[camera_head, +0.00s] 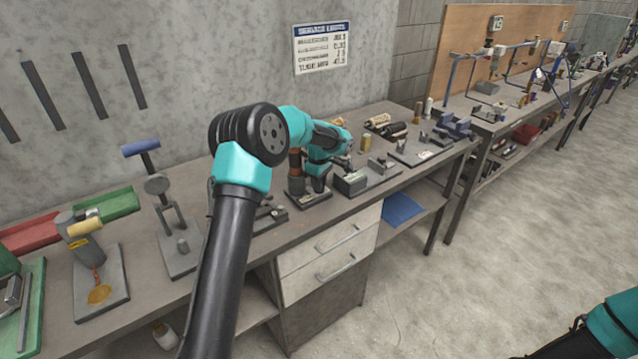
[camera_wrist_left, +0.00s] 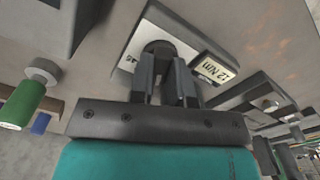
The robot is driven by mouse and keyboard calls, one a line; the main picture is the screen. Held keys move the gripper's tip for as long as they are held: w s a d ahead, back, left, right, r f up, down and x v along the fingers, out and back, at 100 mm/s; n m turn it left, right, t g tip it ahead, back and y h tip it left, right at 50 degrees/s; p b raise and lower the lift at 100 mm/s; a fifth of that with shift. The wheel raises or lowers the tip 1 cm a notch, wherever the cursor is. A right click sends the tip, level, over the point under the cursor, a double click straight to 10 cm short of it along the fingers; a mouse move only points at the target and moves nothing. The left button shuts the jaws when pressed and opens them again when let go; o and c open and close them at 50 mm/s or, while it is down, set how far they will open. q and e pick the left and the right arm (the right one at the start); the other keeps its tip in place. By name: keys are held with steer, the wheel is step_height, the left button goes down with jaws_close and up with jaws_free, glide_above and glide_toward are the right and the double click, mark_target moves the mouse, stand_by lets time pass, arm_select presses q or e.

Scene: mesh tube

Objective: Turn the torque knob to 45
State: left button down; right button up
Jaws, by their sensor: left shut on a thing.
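The torque knob is a dark round knob (camera_wrist_left: 168,48) on a pale panel in the left wrist view. A small display (camera_wrist_left: 213,69) beside it reads 12 Nm. My left gripper (camera_wrist_left: 165,85) is shut on the knob, its two dark fingers on either side of it, hiding part of it and of the panel's markings. In the head view my left gripper (camera_head: 308,186) reaches down onto the knob's device (camera_head: 311,199) on the bench, and the knob itself is hidden behind it. The right gripper is out of view.
The grey workbench (camera_head: 350,220) holds several fixtures. A block device (camera_head: 350,183) stands just right of the gripper, a forked stand (camera_head: 175,225) to the left. Green (camera_head: 105,207) and red (camera_head: 32,235) trays lie far left. Open floor lies right.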

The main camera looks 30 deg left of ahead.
arm_select(q)
steer(key=c, duration=1.1)
jaws_free()
steer(key=shift+r, duration=0.1)
step_height(320, 180, up, 17)
steer(key=shift+r, duration=0.15)
